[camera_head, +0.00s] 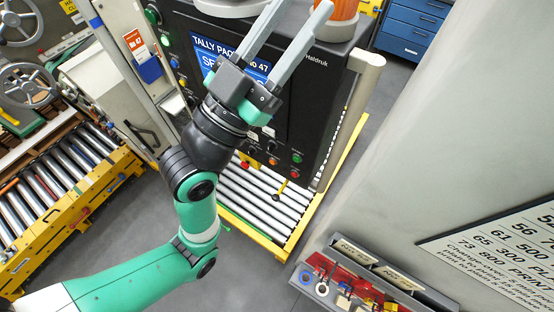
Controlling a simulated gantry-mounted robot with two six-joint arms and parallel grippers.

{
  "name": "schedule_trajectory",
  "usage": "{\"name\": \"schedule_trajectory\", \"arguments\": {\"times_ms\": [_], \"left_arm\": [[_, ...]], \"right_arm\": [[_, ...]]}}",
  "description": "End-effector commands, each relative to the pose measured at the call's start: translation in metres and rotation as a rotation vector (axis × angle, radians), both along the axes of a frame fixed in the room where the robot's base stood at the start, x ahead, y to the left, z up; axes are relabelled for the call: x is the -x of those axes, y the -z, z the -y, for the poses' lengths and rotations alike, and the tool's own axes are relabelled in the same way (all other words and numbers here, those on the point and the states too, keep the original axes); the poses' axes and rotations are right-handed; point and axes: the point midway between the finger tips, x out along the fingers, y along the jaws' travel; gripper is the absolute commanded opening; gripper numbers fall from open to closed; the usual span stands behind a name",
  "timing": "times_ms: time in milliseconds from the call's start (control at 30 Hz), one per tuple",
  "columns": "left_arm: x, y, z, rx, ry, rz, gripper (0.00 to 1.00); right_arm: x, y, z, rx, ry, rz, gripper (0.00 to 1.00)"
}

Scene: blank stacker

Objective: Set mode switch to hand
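A black machine cabinet (318,95) stands in the middle, with a blue screen partly covered by my arm. I cannot tell which control is the mode switch, and no "hand" label is readable. My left gripper (300,8) reaches up across the cabinet front. Its two long grey fingers are apart with nothing between them. My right gripper is not in view.
A roller bed (262,205) with yellow edges lies below the cabinet. Another roller conveyor (60,185) and handwheels (28,85) are at left. A pale column (420,130) fills the right. A grey tray of red parts (370,285) is at bottom right. Grey floor is clear.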

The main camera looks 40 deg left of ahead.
Motion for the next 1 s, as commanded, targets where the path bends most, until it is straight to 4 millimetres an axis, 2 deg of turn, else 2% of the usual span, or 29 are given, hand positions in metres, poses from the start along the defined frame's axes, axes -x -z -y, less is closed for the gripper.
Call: {"name": "schedule_trajectory", "arguments": {"times_ms": [33, 167, 267, 300, 367, 400, 500, 533, 600, 700, 867, 1000], "left_arm": [[-0.005, 0.034, -0.006, -0.001, -0.009, -0.041, 0.44], [-0.012, 0.111, -0.023, 0.002, -0.035, -0.144, 0.44], [-0.011, 0.185, -0.041, 0.019, -0.061, -0.243, 0.44], [-0.008, 0.221, -0.05, 0.031, -0.076, -0.292, 0.44], [0.0, 0.279, -0.064, 0.056, -0.102, -0.373, 0.44], [0.009, 0.318, -0.073, 0.077, -0.12, -0.428, 0.44], [0.034, 0.396, -0.09, 0.13, -0.163, -0.548, 0.44], [0.04, 0.412, -0.093, 0.143, -0.173, -0.575, 0.44], [0.052, 0.438, -0.098, 0.166, -0.189, -0.619, 0.44], [0.06, 0.451, -0.101, 0.182, -0.2, -0.646, 0.44], [0.057, 0.449, -0.101, 0.182, -0.2, -0.647, 0.44], [0.04, 0.448, -0.103, 0.182, -0.198, -0.648, 0.44]], "right_arm": [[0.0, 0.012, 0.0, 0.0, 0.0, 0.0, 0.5], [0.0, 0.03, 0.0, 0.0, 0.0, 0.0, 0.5], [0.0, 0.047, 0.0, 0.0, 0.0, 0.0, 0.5], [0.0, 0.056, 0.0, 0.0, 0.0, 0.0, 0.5], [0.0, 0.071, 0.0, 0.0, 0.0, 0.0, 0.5], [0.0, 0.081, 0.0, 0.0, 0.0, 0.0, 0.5], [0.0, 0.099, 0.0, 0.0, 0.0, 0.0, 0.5], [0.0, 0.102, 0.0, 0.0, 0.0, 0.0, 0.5], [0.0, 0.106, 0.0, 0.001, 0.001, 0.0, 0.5], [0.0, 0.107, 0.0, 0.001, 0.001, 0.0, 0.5], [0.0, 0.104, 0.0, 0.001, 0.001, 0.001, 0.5], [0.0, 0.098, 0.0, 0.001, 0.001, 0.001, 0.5]]}}
